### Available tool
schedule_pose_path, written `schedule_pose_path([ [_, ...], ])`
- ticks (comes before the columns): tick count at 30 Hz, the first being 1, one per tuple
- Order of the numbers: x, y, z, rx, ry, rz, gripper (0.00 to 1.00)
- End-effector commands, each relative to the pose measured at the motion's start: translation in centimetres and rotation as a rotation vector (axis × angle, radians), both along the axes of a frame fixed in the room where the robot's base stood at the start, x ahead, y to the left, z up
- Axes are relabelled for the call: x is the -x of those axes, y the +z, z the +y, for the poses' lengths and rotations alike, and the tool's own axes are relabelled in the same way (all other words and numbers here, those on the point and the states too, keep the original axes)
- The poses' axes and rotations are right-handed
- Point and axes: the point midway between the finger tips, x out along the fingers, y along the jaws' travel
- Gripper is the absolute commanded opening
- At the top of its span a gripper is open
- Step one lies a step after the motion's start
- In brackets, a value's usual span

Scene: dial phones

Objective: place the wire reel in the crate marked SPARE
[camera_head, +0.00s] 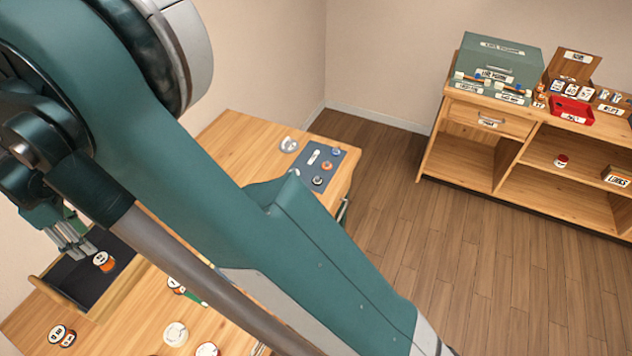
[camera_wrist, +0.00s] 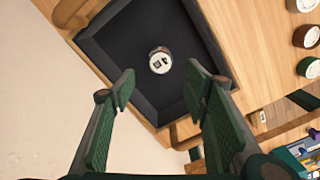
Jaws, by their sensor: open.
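A small round reel-like piece with a white top, dark marks and an orange side (camera_head: 103,261) sits inside a dark-lined wooden tray (camera_head: 42,283) on the table at the left; it also shows in the wrist view (camera_wrist: 160,62). I cannot confirm that it is the wire reel, and I can read no SPARE marking on the tray (camera_wrist: 105,62) or elsewhere. My gripper (camera_head: 75,245) is over the tray in the head view. In the wrist view my gripper (camera_wrist: 160,95) is open, with nothing between its fingers, and the round piece shows beyond the fingertips.
More round pieces (camera_head: 176,333) stand on the wooden table (camera_head: 240,135). A grey-blue mat (camera_head: 334,158) with small parts lies at its far end. A wooden shelf unit (camera_head: 490,140) at right holds a green box (camera_head: 500,60) and a red tray (camera_head: 571,110). My arm hides much of the table.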

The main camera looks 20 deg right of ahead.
Motion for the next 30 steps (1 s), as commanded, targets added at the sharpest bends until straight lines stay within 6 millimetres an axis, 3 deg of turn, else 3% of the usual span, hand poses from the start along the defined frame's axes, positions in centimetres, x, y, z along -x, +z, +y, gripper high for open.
schedule_pose_path([
  [8, -1.4, 3.1, -4.1, -0.021, -0.085, -0.019, 0.45],
  [19, -3.4, 9.5, -13.6, -0.076, -0.286, -0.067, 0.45],
  [30, -3.6, 14.8, -23.6, -0.131, -0.49, -0.114, 0.45],
])
